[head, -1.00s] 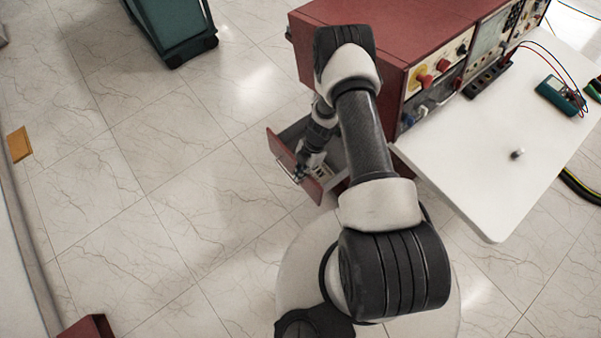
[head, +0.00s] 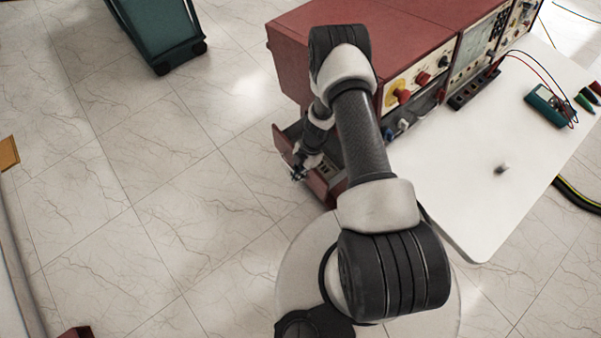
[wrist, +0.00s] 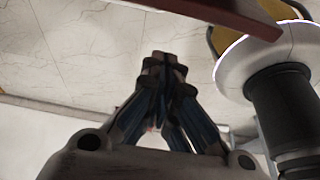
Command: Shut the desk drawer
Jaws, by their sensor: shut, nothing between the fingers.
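The desk drawer (head: 317,184) is dark red and sits under the red cabinet at the left end of the desk. It stands partly open, with some items visible inside. My gripper (head: 298,174) is at the outer side of the drawer front, with my arm crossing over the drawer. Contact with the front cannot be told. In the wrist view my gripper (wrist: 166,62) has its fingers together and empty, and a red edge (wrist: 215,14), likely the drawer front, runs across the top. Part of the drawer is hidden by my arm.
The white desktop (head: 450,190) lies right of my arm, with a multimeter (head: 548,106) and a small grey object (head: 501,168) on it. A red instrument cabinet (head: 290,60) stands behind. A dark green cart (head: 160,35) is at upper left.

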